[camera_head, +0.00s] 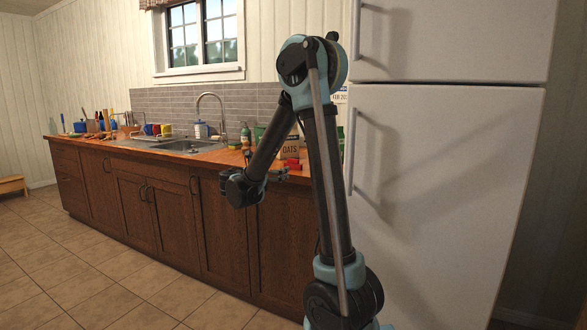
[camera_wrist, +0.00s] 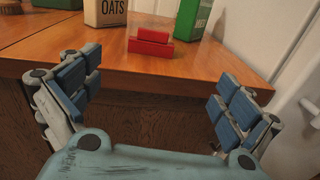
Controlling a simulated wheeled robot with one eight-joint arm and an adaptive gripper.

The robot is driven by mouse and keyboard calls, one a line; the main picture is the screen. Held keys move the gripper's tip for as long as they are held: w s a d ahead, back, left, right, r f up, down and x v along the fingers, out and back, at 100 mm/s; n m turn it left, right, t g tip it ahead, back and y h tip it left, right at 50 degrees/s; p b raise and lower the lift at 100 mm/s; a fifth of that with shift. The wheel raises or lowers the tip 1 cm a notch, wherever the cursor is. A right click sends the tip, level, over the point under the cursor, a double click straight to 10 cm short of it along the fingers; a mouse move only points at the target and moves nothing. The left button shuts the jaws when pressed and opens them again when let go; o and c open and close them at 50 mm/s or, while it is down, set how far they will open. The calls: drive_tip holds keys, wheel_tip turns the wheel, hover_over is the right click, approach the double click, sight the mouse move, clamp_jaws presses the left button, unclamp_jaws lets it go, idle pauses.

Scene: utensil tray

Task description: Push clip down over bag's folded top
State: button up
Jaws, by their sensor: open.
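A red clip (camera_wrist: 151,46) sits on the wooden countertop near its front edge, in front of the oats bag. In the head view the clip (camera_head: 292,163) shows small beside the arm. The bag (camera_wrist: 107,13), tan and marked OATS, stands behind and left of the clip. Its top is cut off in the wrist view. In the head view the bag (camera_head: 289,150) is partly hidden by my arm, and its folded top is hard to make out. My gripper (camera_wrist: 155,85) is open and empty, in front of the counter edge, with the clip ahead between its fingers.
A green box (camera_wrist: 195,17) stands behind the clip on the right. A white fridge (camera_head: 440,200) borders the counter's right end. The sink (camera_head: 190,146) and several utensils are further left. The countertop (camera_wrist: 195,65) around the clip is clear.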

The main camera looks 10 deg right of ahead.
sight(292, 160)
drive_tip(key=shift+n+t, duration=0.3)
drive_tip(key=x, duration=0.7)
drive_tip(key=w+a+x, duration=0.1)
drive_tip(key=x, duration=0.3)
drive_tip(key=shift+w+d, duration=0.2)
drive_tip(key=shift+w, duration=0.05)
drive_tip(key=shift+x, duration=2.7)
drive_tip(key=shift+s+r, duration=0.1)
drive_tip(key=shift+r, duration=0.1)
drive_tip(key=shift+c, duration=0.5)
drive_tip(key=c, duration=0.8)
